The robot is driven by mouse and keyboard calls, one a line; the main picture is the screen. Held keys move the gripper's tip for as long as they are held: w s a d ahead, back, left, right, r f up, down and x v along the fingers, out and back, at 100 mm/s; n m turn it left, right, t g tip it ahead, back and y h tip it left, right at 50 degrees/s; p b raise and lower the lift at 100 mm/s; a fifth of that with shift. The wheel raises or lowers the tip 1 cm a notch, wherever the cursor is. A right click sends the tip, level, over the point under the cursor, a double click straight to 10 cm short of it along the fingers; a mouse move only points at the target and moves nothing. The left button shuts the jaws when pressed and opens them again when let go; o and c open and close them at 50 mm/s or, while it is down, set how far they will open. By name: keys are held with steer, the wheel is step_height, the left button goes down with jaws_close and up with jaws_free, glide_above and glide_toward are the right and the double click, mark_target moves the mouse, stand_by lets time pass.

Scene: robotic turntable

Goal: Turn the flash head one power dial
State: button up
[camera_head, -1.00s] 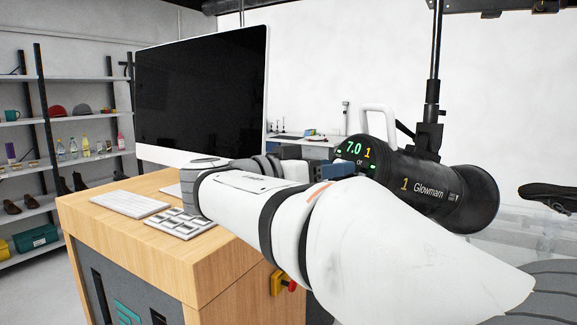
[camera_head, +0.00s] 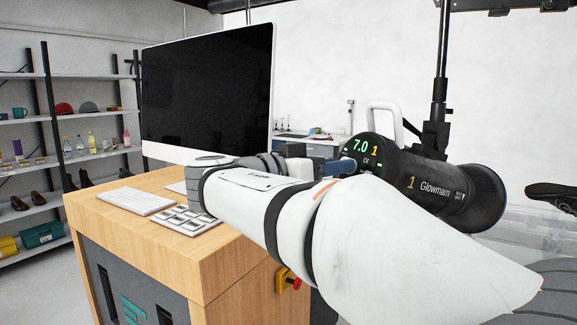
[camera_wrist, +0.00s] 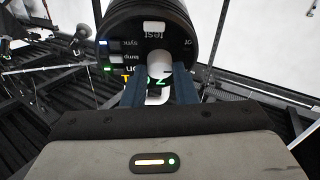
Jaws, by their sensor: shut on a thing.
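The black flash head one (camera_head: 435,185), marked "1 Glowmam", hangs from a black pole at the right. Its rear panel shows a green 7.0 and a yellow 1, and a white handle (camera_head: 384,112) stands above it. My gripper (camera_head: 335,165) is at the lower part of this panel, with my arm hiding much of it. In the wrist view, the two blue fingers of my gripper (camera_wrist: 160,85) are shut on the white power dial (camera_wrist: 158,66) on the flash head's back (camera_wrist: 150,30). The panel appears upside down there, with its digits partly covered.
A wooden desk (camera_head: 235,225) with a large monitor (camera_head: 208,95), a keyboard (camera_head: 134,201) and a keypad (camera_head: 180,219) stands at the left. Shelves (camera_head: 30,122) are behind it. The black support pole (camera_head: 441,70) rises above the flash head.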

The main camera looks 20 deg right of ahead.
steer(key=shift+s+n, duration=0.1)
steer(key=shift+n, duration=0.3)
steer(key=shift+s+d+r+n+t+y, duration=0.1)
steer(key=shift+n+t+y, duration=0.45)
steer(key=shift+n, duration=1.6)
steer(key=shift+s+d+r+n+t+y, duration=0.1)
steer(key=shift+n+t+y, duration=0.45)
steer(key=shift+n, duration=1.55)
steer(key=shift+r+n+t+y, duration=0.1)
steer(key=shift+n+t+y, duration=0.45)
steer(key=shift+n, duration=1.6)
steer(key=shift+f, duration=0.1)
steer(key=o, duration=0.8)
steer(key=shift+d, duration=0.2)
steer(key=shift+o, duration=0.9)
steer(key=shift+a, duration=0.15)
